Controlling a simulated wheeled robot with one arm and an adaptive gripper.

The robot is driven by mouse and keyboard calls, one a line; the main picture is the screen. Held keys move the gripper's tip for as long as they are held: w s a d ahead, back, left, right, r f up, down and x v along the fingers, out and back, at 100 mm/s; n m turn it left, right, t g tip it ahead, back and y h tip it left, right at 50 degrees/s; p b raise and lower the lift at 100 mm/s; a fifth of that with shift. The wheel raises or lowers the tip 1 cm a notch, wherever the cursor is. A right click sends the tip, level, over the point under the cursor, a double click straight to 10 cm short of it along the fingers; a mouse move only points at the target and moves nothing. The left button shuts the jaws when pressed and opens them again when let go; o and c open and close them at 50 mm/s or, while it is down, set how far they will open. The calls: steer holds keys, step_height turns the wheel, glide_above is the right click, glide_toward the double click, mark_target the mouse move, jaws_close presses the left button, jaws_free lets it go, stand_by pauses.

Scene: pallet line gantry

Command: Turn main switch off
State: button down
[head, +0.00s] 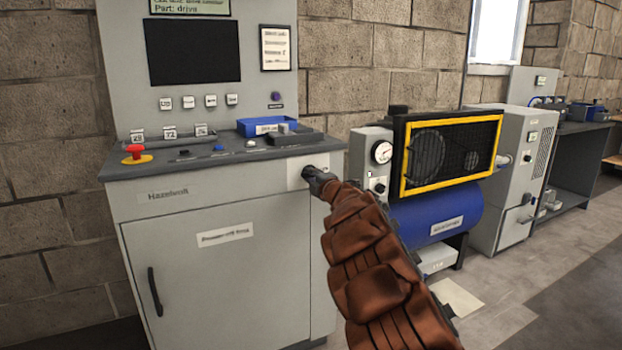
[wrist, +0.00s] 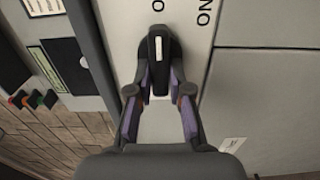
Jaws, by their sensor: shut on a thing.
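The main switch has a black handle with a white line on it, and shows in the wrist view (wrist: 158,52) on a pale plate. The handle lies lengthwise up and down in that picture. The letters "ON" stand to its upper right; another label above it is cut off after an "O". My gripper (wrist: 160,92) is shut on the handle, one finger on each side. In the head view my gripper (head: 313,176) is at the pale switch plate (head: 297,178), high on the right of the grey cabinet's front, and hides the handle.
The grey cabinet (head: 190,275) has a black door handle (head: 155,291), a red emergency button (head: 135,150) and a blue tray (head: 262,125) on its top. A blue-tanked compressor (head: 425,212) with a yellow-framed guard stands close to the right of my arm.

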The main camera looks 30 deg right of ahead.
steer(key=c, duration=1.1)
jaws_free()
steer(key=shift+s, duration=0.1)
steer(key=shift+s+a, duration=0.15)
steer(key=shift+s, duration=1.8)
steer(key=shift+s+a, duration=0.2)
steer(key=shift+s, duration=1.75)
steer(key=shift+s+a, duration=0.15)
steer(key=shift+s, duration=1.8)
